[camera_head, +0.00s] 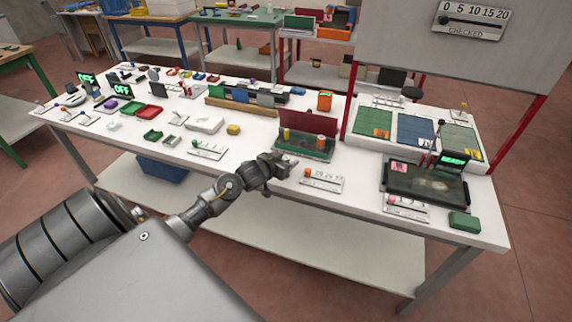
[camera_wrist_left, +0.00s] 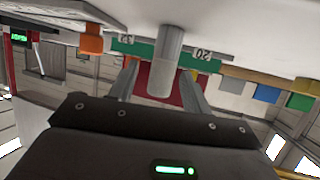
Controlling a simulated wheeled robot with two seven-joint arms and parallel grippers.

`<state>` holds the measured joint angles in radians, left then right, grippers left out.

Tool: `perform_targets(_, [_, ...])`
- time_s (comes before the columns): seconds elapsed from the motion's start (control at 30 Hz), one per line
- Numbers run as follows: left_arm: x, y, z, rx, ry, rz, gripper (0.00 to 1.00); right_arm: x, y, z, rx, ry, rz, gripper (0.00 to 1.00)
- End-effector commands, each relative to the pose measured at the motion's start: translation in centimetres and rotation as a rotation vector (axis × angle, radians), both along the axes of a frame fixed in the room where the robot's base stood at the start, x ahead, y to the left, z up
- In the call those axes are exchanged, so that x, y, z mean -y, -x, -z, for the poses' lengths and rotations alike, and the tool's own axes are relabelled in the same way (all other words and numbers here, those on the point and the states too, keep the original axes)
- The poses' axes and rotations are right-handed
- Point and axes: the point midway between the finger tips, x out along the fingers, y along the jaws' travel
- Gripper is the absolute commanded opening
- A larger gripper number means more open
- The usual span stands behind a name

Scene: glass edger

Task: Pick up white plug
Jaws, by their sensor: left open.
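My left gripper (camera_head: 284,166) reaches in over the front edge of the white worktable. In the left wrist view its two fingers (camera_wrist_left: 163,90) are apart. A pale grey-white cylinder (camera_wrist_left: 163,62), which looks like the white plug, shows between and beyond the fingers. I cannot tell whether they touch it. In the head view I cannot clearly make out the plug, as the gripper covers that spot. The right gripper is not in view.
A green tray with a red back board (camera_head: 308,122) stands just behind the gripper. A numbered plate with an orange knob (camera_head: 323,181) lies to its right. A dark glass-edging station (camera_head: 425,185) and a green block (camera_head: 464,221) are further right.

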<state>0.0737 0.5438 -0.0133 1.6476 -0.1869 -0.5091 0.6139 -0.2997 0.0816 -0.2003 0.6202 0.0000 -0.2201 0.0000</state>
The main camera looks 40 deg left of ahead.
Motion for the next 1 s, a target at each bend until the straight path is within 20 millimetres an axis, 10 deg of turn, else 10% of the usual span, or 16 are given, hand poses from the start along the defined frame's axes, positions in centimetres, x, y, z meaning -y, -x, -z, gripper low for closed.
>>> perform_targets(0.43, [0.0,0.0,0.0,0.000,0.000,0.000,0.00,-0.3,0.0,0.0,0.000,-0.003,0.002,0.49])
perform_targets(1.0, [-0.1,0.0,-3.3,0.008,-0.004,-0.001,0.00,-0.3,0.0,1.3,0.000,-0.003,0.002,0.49])
